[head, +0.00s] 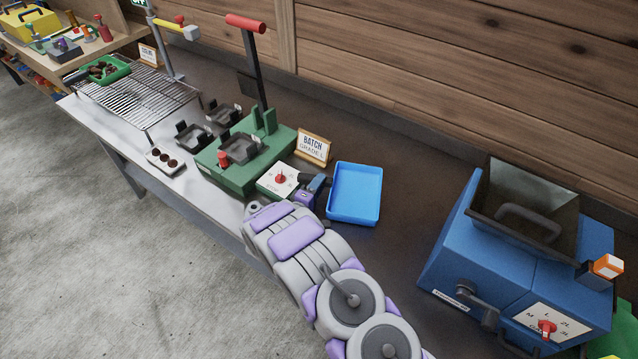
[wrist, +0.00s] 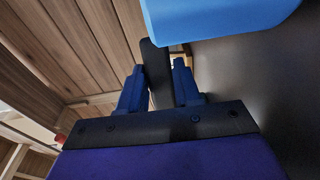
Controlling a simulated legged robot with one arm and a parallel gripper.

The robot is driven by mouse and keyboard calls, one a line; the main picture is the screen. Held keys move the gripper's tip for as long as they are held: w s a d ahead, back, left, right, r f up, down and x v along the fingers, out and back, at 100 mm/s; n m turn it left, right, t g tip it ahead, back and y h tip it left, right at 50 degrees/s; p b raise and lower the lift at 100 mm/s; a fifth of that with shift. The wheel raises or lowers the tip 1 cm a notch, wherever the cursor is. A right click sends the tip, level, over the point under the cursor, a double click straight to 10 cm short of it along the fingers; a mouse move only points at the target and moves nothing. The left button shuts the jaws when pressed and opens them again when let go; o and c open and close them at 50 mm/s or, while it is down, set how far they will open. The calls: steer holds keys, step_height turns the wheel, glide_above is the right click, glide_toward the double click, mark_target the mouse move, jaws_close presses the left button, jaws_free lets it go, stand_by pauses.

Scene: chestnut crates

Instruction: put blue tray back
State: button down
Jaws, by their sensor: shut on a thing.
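The blue tray (head: 355,192) is a shallow rectangular tray, empty, over the dark worktop right of the green press. In the wrist view its blue edge (wrist: 215,18) shows at the top. My gripper (head: 317,184) is at the tray's left side. In the wrist view my gripper (wrist: 157,80) has its two blue fingers on either side of a dark slab-like grip (wrist: 154,62) next to the tray. It looks like the tray's handle, but the join is not clear. I cannot tell whether the tray touches the worktop.
A green press (head: 245,165) with a red-handled lever stands left, beside a white dial plate (head: 278,179). A "BATCH GRADE" sign (head: 313,147) stands behind. A big blue machine (head: 515,285) stands right. A wire rack (head: 138,92) lies far left. Worktop between tray and machine is clear.

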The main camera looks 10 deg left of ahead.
steer(key=shift+d+r, duration=0.1)
steer(key=shift+d, duration=0.6)
steer(key=shift+a+f, duration=0.25)
steer(key=shift+a, duration=0.15)
steer(key=c, duration=1)
jaws_free()
steer(key=shift+a, duration=0.15)
steer(key=o, duration=0.3)
steer(key=shift+d, duration=0.4)
steer(key=shift+s+a, duration=0.15)
steer(key=shift+s, duration=0.05)
steer(key=p+v, duration=0.3)
steer(key=v, duration=1.4)
steer(key=shift+w, duration=0.1)
